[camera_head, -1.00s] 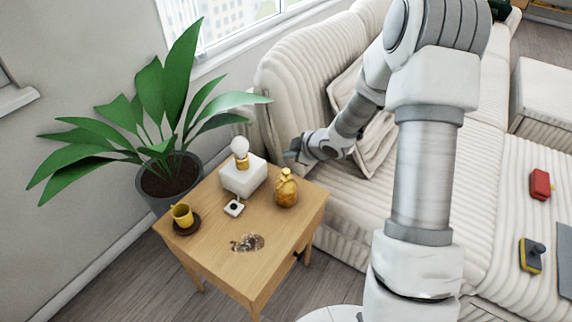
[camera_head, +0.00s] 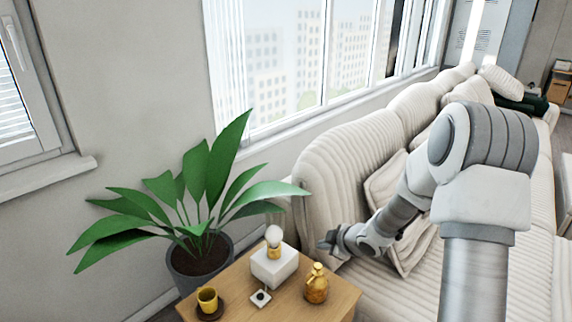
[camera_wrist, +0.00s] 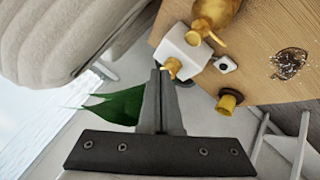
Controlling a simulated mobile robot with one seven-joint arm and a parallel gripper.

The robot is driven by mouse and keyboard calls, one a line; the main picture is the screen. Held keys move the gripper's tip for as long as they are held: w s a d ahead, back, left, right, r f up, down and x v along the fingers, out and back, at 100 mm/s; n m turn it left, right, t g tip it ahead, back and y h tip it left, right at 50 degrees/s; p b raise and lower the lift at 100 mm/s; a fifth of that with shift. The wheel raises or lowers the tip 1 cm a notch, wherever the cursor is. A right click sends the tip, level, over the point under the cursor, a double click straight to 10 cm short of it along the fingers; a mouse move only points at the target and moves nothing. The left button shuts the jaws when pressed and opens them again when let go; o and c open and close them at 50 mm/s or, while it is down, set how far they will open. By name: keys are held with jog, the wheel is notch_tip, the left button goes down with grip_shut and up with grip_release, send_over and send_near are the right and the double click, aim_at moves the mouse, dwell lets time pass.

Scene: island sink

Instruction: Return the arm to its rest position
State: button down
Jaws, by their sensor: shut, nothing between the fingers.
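My arm reaches from the right of the head view over the sofa. My gripper (camera_head: 329,242) is at its far end, near the sofa's left end and just right of the lamp. In the wrist view my gripper (camera_wrist: 160,75) has its two fingers together, with nothing between them. It is in the air and holds nothing. The fingers point towards the white lamp block and the plant leaves beyond.
A wooden side table (camera_head: 232,292) bears a white block lamp (camera_head: 274,265), a golden bottle (camera_head: 316,285), a yellow cup (camera_head: 207,300) and a small white item (camera_head: 261,298). A potted plant (camera_head: 197,262) stands behind it. The cream sofa (camera_head: 335,170) lies beneath my arm.

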jog(key=s+d+r+m+h+p, duration=0.3)
jog(key=s+r+m, duration=0.15)
jog(key=r, duration=0.75)
jog(key=s+d+r+m+h+p, duration=0.25)
jog(key=s+r, duration=0.35)
jog(key=r, duration=0.7)
jog(key=s+a+r+m+g+p, duration=0.1)
jog(key=s+a+r+m, duration=0.1)
jog(key=s, duration=0.5)
jog(key=s+a+r+m+y+p, duration=0.1)
jog(key=s+a+r+m+p, duration=0.1)
jog(key=s+r, duration=0.2)
jog(key=s+a+r+m+g+p, duration=0.1)
jog(key=s+a+r+m+p, duration=0.1)
jog(key=s, duration=0.9)
jog(key=shift+a+r+m+g, duration=0.3)
jog(key=shift+r+m, duration=0.3)
jog(key=shift+r, duration=0.3)
jog(key=shift+d+y, duration=0.25)
